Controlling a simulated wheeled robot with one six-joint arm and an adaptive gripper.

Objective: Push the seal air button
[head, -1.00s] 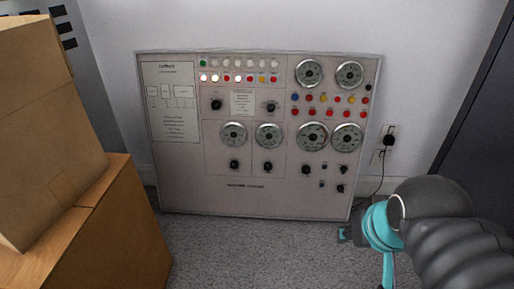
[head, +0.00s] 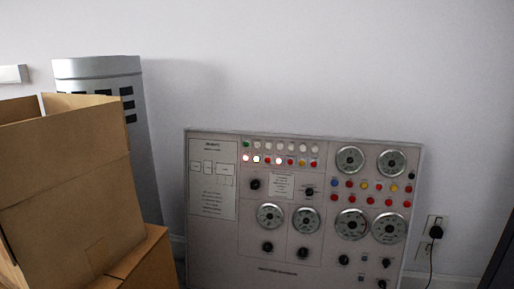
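A grey control panel (head: 212,240) leans against the white wall, low and right of centre in the head view. It carries rows of small coloured buttons and lamps (head: 282,154) at the upper middle and more coloured buttons (head: 370,193) at the right. Round gauges (head: 350,160) and black knobs (head: 255,184) are spread over it. The labels are too small to read, so I cannot tell which button is the seal air one. The panel's bottom edge is cut off by the frame. My gripper is not in view.
Open cardboard boxes (head: 65,190) are stacked at the left, close to me. A tall grey cylinder-like unit (head: 100,72) with dark slots stands behind them. A wall outlet (head: 434,230) with a black plug and cord is right of the panel. A dark edge (head: 500,255) shows at the lower right.

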